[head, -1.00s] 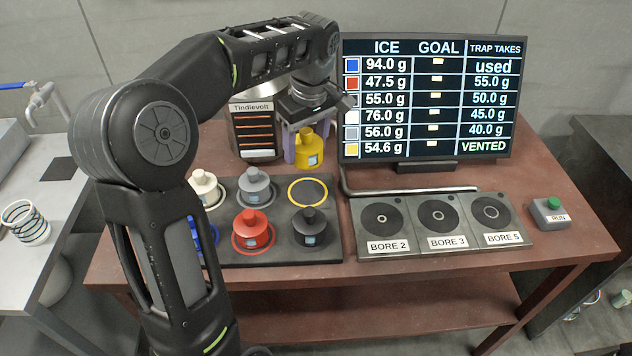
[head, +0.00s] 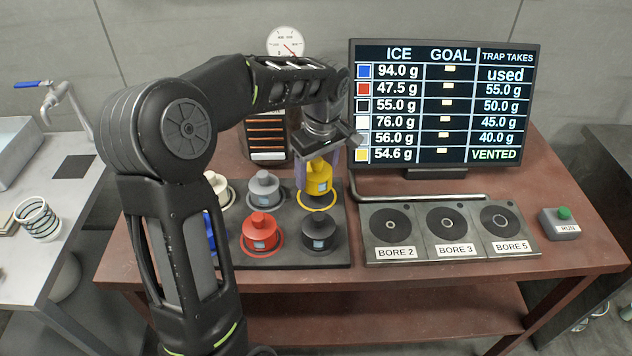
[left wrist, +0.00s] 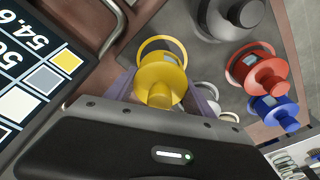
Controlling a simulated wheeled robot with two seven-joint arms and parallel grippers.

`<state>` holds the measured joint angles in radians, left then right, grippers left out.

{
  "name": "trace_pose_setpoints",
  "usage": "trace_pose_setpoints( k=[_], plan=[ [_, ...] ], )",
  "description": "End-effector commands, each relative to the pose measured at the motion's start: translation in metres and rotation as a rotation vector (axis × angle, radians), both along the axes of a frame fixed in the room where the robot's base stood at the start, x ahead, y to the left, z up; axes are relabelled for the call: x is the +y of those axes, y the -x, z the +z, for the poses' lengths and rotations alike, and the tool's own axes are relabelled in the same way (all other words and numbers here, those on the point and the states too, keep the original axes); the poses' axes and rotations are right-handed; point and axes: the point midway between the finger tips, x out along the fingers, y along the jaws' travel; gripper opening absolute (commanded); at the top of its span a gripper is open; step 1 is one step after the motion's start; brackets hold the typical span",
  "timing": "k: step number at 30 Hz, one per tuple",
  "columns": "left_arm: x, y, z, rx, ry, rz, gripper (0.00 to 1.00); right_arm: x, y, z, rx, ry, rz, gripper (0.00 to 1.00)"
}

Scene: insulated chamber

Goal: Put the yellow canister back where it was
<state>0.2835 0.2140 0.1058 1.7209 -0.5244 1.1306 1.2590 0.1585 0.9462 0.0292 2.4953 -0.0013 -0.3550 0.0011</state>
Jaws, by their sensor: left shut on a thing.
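The yellow canister (head: 319,184) is upright between the fingers of my left gripper (head: 318,172), which is shut on it. It is over the far part of the yellow ring (head: 317,207) on the dark tray (head: 345,255), at the tray's back right. In the left wrist view, the canister (left wrist: 160,75) sits between the purple fingers, and the ring (left wrist: 150,44) shows partly beyond it, not centred under it. A small gap seems to remain below the canister; its exact height is hard to tell. My right gripper is not in view.
The grey (head: 263,188), red (head: 261,235), black (head: 318,235), white (head: 218,188) and blue (head: 210,232) canisters stand close by, the blue one mostly hidden by my arm. The screen (head: 445,105) and bore plates (head: 390,222) are to the right. A striped heater-like unit (head: 266,140) stands behind.

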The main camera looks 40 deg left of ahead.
Motion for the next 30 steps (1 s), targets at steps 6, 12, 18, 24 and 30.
trace_pose_setpoints(
  k=[6,12,18,24,30],
  plan=[
    [0.0,0.001,-0.028,0.004,0.002,-0.001,0.17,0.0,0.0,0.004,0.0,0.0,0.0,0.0],
    [0.0,0.0,-0.035,0.0,0.001,0.0,0.17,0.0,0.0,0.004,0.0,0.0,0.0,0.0],
    [0.0,0.0,-0.037,0.001,0.001,0.0,0.17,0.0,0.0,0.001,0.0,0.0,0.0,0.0],
    [0.0,0.0,-0.038,0.001,0.001,0.0,0.74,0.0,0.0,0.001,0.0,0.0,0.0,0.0],
    [0.0,0.001,-0.038,0.001,0.001,0.0,0.84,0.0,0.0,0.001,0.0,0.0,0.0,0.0]
  ],
)
